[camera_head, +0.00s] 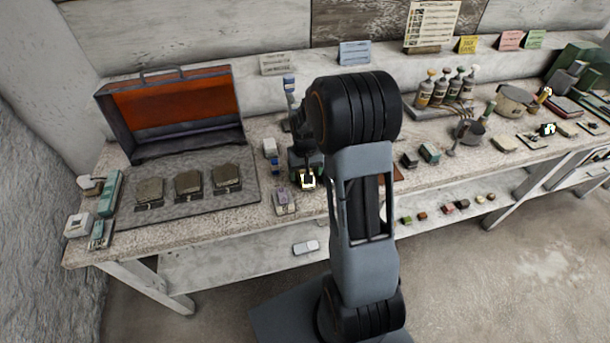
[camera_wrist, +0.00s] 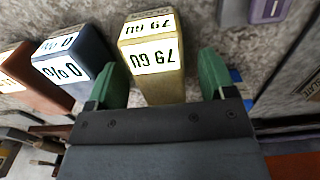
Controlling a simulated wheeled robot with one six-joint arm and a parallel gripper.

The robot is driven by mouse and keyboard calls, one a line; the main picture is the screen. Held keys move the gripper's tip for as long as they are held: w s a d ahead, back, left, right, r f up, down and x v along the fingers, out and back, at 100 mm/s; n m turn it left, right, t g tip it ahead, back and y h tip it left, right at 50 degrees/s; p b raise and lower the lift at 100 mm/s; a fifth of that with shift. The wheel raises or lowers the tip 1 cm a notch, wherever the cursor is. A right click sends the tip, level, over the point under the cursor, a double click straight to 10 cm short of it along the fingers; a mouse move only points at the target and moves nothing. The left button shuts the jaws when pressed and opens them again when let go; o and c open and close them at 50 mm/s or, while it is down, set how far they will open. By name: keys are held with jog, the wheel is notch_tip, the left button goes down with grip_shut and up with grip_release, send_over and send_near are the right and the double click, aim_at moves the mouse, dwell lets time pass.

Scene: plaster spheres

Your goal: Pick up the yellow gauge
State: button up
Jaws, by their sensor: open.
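The yellow gauge (camera_wrist: 158,85) is a yellow block with white labels, their black marks partly inverted in the wrist view. My gripper (camera_wrist: 162,75) has green fingers, one on each side of the block. The fingers are open, with the block between them, and a gap shows on the right side. Whether either finger touches it is hard to tell. The block's near end is hidden behind my gripper's body. In the head view, a small yellow and white piece (camera_head: 307,181) shows just below my gripper (camera_head: 306,166), largely beside my dark arm.
A blue-grey labelled block (camera_wrist: 72,55) and a rust-brown block (camera_wrist: 18,70) stand close on the left in the wrist view. A purple-labelled block (camera_head: 283,201) stands nearby on the bench (camera_head: 240,222). An open orange-lined case (camera_head: 180,105) is at the left, bottles (camera_head: 445,88) at the right.

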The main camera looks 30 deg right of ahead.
jog(key=shift+f, duration=0.2)
dwell(0.3)
jog(key=c, duration=1.2)
jog(key=shift+r, duration=0.1)
jog(key=shift+r, duration=0.55)
notch_tip(320, 180, up, 3)
jog(key=shift+f, duration=0.1)
jog(key=s+a+r, duration=0.1)
jog(key=s+r, duration=0.2)
jog(key=s, duration=0.1)
jog(key=s+a+r+b, duration=0.1)
jog(key=s+r, duration=0.2)
jog(key=s, duration=0.2)
jog(key=s+r, duration=0.3)
jog(key=s, duration=0.1)
jog(key=shift+s+a+r, duration=0.2)
jog(key=shift+s+a, duration=0.15)
jog(key=shift+a, duration=0.05)
